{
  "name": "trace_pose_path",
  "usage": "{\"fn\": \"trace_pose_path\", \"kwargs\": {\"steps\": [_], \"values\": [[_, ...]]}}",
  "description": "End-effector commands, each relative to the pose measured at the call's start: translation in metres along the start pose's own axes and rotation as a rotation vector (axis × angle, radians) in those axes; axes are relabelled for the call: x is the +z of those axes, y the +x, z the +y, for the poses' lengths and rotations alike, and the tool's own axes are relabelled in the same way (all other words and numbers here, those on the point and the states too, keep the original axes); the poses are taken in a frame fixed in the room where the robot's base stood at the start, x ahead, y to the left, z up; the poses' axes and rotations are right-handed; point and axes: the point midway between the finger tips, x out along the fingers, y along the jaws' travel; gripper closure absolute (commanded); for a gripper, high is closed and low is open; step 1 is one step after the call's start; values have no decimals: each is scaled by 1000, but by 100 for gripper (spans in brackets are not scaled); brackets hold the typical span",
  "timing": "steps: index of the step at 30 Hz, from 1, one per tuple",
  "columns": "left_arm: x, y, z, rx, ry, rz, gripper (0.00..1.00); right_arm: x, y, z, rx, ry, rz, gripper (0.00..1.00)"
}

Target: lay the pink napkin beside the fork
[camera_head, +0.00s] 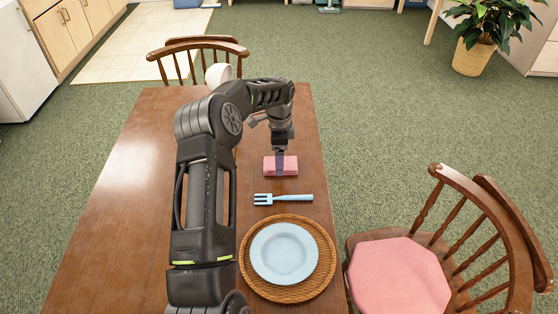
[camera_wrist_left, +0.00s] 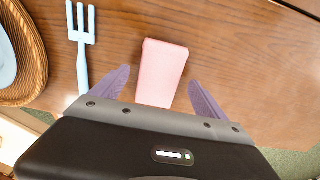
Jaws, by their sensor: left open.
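The pink napkin (camera_head: 290,166) is a small folded block on the wooden table, just beyond the light blue fork (camera_head: 284,199) in the head view. My left gripper (camera_head: 279,164) is above the napkin, pointing down. In the left wrist view, the napkin (camera_wrist_left: 162,72) shows between the two open fingers of my left gripper (camera_wrist_left: 158,92), with a gap on each side. The fork (camera_wrist_left: 82,45) lies to the left of the napkin in that view, apart from it. My right gripper is not in view.
A light blue plate (camera_head: 284,253) sits on a round woven mat (camera_head: 246,278) at the near side of the fork. The wooden table (camera_head: 128,215) is clear on its left. Chairs stand at the far end (camera_head: 243,51) and at the right (camera_head: 477,228).

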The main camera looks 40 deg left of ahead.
Motion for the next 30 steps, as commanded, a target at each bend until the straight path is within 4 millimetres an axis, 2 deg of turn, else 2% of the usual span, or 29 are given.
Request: {"fn": "trace_pose_path", "kwargs": {"steps": [9,15,19,30], "values": [[0,-65,-1,-4,0,1,16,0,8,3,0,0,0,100],[0,-94,0,-1,0,0,16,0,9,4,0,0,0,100],[0,-101,0,0,0,0,16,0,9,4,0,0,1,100],[0,-101,0,0,0,0,16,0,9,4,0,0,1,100]]}}
